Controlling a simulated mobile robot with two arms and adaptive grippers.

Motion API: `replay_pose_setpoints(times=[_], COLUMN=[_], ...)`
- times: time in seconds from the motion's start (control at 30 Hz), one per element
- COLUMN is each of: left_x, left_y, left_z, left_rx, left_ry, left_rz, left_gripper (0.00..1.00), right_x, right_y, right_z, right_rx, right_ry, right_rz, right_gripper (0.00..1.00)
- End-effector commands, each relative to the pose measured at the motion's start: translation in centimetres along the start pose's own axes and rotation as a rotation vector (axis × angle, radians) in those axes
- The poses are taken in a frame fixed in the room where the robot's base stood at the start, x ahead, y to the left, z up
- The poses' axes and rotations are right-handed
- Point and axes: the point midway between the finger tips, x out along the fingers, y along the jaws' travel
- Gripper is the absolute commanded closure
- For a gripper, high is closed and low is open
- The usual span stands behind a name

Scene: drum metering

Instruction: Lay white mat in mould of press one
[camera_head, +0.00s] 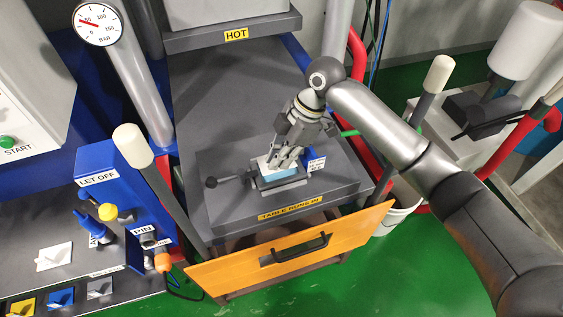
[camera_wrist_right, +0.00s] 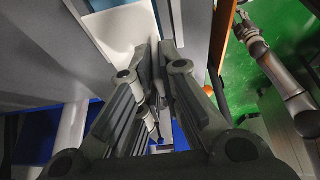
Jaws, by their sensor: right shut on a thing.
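My right gripper (camera_head: 277,163) points down over the mould (camera_head: 284,185) on the press table. It is shut on a white mat (camera_head: 263,164) at the mould's opening. The white mat also shows beyond the fingers (camera_wrist_right: 155,88) in the right wrist view (camera_wrist_right: 125,28). A light blue surface (camera_head: 281,174) shows inside the mould below the white mat. Whether the white mat touches it is hidden by the fingers. My left gripper does not show in the head view; a grey arm at the right of the wrist view is too small to read at its end.
The HOT upper plate (camera_head: 235,33) is behind. An orange drawer front (camera_head: 290,252) stands before the table. Several coloured pieces lie at lower left.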

Motion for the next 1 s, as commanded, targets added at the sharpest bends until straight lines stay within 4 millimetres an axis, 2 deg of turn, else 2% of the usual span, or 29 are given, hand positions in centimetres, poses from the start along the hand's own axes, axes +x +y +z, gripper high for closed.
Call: replay_pose_setpoints(times=[0.03, 0.23, 0.63, 0.67, 0.8, 1.0], left_x=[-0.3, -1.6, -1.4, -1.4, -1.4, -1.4], left_y=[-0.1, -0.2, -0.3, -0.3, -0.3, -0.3], left_z=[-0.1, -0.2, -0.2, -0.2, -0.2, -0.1], left_rx=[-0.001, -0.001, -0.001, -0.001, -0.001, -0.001], left_ry=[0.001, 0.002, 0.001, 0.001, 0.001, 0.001], left_rz=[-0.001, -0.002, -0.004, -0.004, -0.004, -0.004], left_gripper=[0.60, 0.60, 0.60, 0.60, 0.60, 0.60], right_x=[0.4, 2.7, 3.4, 3.4, 3.3, 3.3], right_y=[0.2, 0.1, 0.1, 0.1, 0.1, 0.1], right_z=[0.7, 1.5, 1.8, 1.8, 1.8, 1.8], right_rx=[0.007, 0.004, 0.002, 0.002, 0.002, 0.003], right_ry=[-0.002, -0.001, -0.001, -0.001, -0.001, -0.001], right_rz=[-0.004, -0.002, -0.001, 0.000, 0.000, 0.000], right_gripper=[1.00, 1.00, 1.00, 0.90, 0.72, 0.72])
